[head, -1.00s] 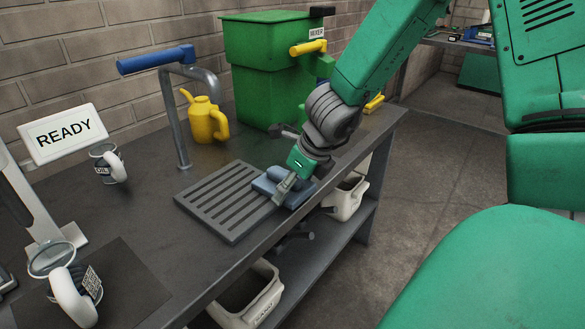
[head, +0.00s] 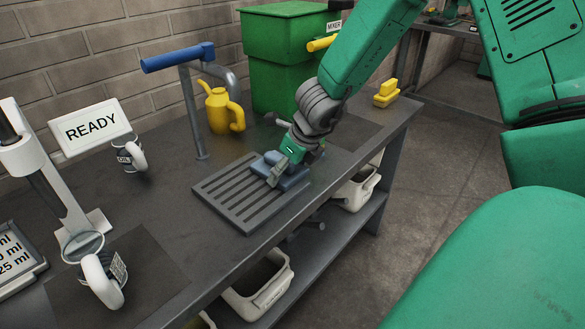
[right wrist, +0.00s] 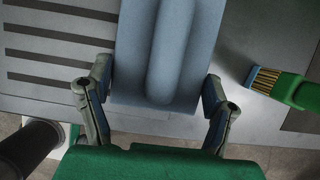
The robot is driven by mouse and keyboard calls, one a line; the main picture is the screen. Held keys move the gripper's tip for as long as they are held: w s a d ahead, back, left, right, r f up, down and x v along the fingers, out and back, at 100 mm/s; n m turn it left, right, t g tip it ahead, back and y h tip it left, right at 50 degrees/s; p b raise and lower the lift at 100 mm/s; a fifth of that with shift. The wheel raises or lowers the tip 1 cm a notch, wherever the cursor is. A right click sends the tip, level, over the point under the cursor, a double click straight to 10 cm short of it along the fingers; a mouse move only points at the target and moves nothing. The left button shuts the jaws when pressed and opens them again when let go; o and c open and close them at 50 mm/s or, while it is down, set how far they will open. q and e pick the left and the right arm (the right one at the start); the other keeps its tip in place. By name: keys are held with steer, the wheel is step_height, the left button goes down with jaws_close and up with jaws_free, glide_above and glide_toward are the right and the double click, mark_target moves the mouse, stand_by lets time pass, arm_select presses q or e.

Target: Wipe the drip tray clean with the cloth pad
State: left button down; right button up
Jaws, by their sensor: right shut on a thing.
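The drip tray (head: 235,203) is a dark grey slotted plate on the bench, below the blue-handled tap. The blue cloth pad (head: 295,179) lies on the tray's right end, with a raised ridge along its top. My right gripper (head: 276,167) is shut on the pad from above. In the right wrist view the pad (right wrist: 172,45) sits between the two fingers (right wrist: 158,102), and the tray's slots (right wrist: 60,50) show at left. Part of the tray is hidden under the pad and gripper. My left gripper is not in view.
A yellow can (head: 219,112) and a green bin (head: 285,62) stand behind the tray. A blue-handled tap (head: 178,58) rises beside it. Mugs (head: 128,155) and a READY sign (head: 90,127) are at left. A green-handled brush (right wrist: 285,88) lies right of the pad.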

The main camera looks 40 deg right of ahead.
steer(key=shift+w+a+p, duration=0.1)
steer(key=shift+w+p, duration=0.55)
steer(key=shift+w, duration=0.45)
steer(key=shift+s+f+b, duration=0.1)
steer(key=shift+s+b, duration=0.15)
steer(key=shift+b, duration=0.05)
steer(key=s+b, duration=0.1)
steer(key=s, duration=0.1)
steer(key=shift+s+b, duration=0.35)
steer(key=shift+s, duration=0.05)
steer(key=shift+s+d, duration=0.2)
steer(key=shift+s, duration=0.4)
